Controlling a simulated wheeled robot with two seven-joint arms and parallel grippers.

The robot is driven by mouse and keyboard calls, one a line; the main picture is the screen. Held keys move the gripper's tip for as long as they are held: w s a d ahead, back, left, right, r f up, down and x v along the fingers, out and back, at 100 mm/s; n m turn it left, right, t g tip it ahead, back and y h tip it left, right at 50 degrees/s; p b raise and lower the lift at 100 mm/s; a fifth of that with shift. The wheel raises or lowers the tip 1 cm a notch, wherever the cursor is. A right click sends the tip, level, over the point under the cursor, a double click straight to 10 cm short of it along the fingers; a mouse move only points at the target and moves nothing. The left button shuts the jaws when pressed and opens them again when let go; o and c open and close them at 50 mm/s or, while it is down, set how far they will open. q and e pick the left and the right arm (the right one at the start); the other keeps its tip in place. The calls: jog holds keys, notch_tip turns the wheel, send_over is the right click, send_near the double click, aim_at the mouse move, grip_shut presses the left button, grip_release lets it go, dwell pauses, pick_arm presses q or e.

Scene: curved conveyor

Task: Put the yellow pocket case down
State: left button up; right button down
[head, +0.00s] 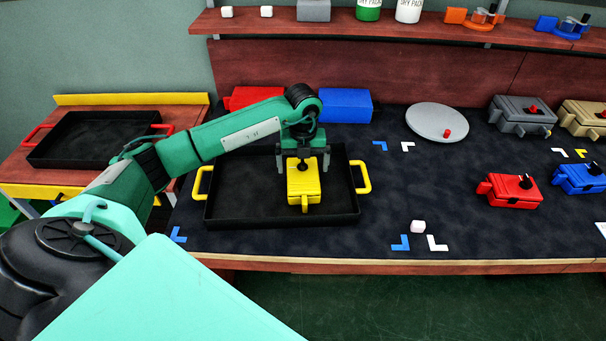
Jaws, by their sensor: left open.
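The yellow pocket case (304,187) is in the black tray with yellow handles (231,219), a little right of the tray's middle. My left gripper (303,172) is directly above the case, pointing down. Its fingers are spread, one on each side of the case's far part, and it is open. The case looks upright and seems to rest on the tray floor. Part of its far end is hidden under the gripper. My right gripper is not in view.
Red (511,190) and blue (579,178) cases stand at the right, with a grey case (522,114) behind. Another black tray (93,138) is on the left table. Mat right of the yellow-handled tray is mostly clear.

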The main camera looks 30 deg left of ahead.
aim_at(303, 174)
pick_arm(q)
notch_tip(303, 174, up, 8)
jog(key=shift+f+b, duration=0.25)
jog(key=shift+b, duration=0.05)
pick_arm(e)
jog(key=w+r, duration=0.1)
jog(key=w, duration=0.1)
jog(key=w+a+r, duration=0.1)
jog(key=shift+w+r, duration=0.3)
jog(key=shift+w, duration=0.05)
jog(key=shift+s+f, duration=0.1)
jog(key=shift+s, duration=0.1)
